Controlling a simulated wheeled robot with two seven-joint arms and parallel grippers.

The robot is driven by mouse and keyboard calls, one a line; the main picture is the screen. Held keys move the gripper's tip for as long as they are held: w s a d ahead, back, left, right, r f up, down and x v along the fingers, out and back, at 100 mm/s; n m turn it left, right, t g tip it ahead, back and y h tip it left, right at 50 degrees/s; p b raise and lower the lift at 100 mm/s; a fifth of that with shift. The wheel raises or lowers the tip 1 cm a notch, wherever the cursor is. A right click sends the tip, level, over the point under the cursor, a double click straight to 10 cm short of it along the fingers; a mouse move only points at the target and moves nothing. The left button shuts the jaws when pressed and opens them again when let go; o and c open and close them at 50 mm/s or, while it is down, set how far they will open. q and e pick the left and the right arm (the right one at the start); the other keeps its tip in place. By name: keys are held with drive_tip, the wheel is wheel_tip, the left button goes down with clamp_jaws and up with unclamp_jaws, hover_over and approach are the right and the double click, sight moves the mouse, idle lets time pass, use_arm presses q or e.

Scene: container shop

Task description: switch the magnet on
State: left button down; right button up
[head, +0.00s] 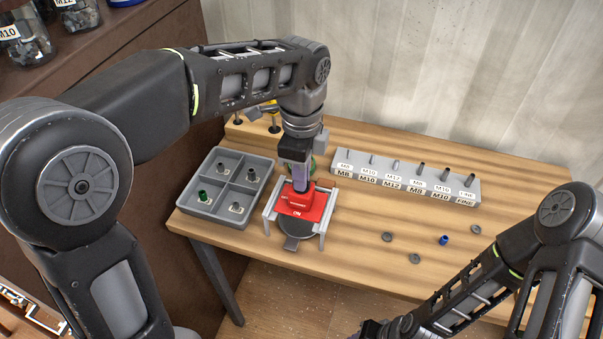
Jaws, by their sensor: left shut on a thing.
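The red magnet block (306,205) with white lettering that reads ON stands near the table's front edge, inside a grey frame with two side rails (326,220). My left gripper (300,183) points down from above and is shut on the magnet's top part. The fingers and wrist hide what exactly they grip there. A dark round plate (302,232) with a tab lies in front of the red block. My right arm comes in at the lower right, and its gripper end (372,328) is cut by the bottom edge, so its jaws are unclear.
A grey four-compartment tray (219,216) with small parts stands left of the magnet. A grey labelled rack (408,181) with several pins stands behind right. Several dark discs (387,237) and a blue piece (443,240) lie on the wooden table (520,190). A wall rises behind.

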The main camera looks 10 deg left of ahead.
use_arm(q)
drive_tip(key=shift+n, duration=0.4)
drive_tip(key=n, duration=0.3)
drive_tip(key=shift+n, duration=0.3)
drive_tip(key=n, duration=0.4)
drive_tip(key=shift+n+p, duration=0.3)
drive_tip(key=shift+p, duration=0.05)
drive_tip(key=n, duration=0.4)
drive_tip(key=shift+n, duration=0.3)
drive_tip(key=n, duration=0.4)
drive_tip(key=c, duration=1.5)
unclamp_jaws()
